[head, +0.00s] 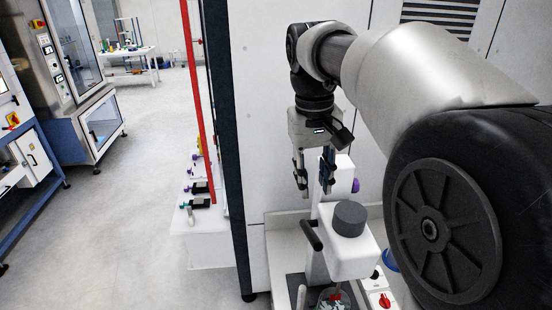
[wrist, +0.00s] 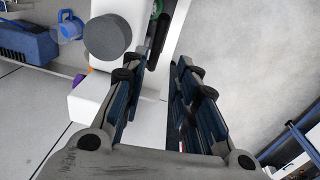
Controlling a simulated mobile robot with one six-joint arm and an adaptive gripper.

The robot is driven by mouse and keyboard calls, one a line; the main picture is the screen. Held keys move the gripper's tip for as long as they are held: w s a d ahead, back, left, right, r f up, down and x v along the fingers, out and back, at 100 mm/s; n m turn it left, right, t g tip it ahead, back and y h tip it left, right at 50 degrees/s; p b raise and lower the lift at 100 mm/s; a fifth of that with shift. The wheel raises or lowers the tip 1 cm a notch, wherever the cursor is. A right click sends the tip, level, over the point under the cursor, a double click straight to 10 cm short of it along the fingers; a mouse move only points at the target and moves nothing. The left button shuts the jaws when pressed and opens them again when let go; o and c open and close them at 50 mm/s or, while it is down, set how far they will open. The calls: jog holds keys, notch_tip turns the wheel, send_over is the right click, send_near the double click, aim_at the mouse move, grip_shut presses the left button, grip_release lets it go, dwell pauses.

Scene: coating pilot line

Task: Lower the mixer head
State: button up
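The mixer head (head: 345,256) is a white block with a dark grey cylinder (head: 349,218) on top and a black bar handle (head: 311,235) on its left side. It sits on a white column (head: 318,262) with a purple knob (head: 355,185). A glass vessel (head: 333,299) with red and pale contents shows below the head, cut by the frame edge. My gripper (head: 314,185) is open and empty, above and slightly behind the handle. In the wrist view the grey cylinder (wrist: 107,37) lies left of my gripper (wrist: 167,62), and the black handle (wrist: 158,42) shows near the fingertips.
A red rotary switch (head: 384,300) and a blue item (head: 390,260) are right of the mixer. A dark cabinet post (head: 232,150) and a red pole (head: 195,100) stand to the left. A white bench (head: 207,240) with small devices is behind them. Open floor (head: 125,220) lies further left.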

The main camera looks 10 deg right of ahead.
aim_at(313, 235)
jog(key=f, duration=0.5)
jog(key=d+f+b, duration=0.1)
jog(key=f, duration=1.1)
jog(key=shift+w+d+f+b, duration=0.2)
jog(key=shift+w+f+b, duration=0.05)
jog(key=shift+w+b, duration=0.05)
jog(key=shift+c, duration=0.3)
grip_shut()
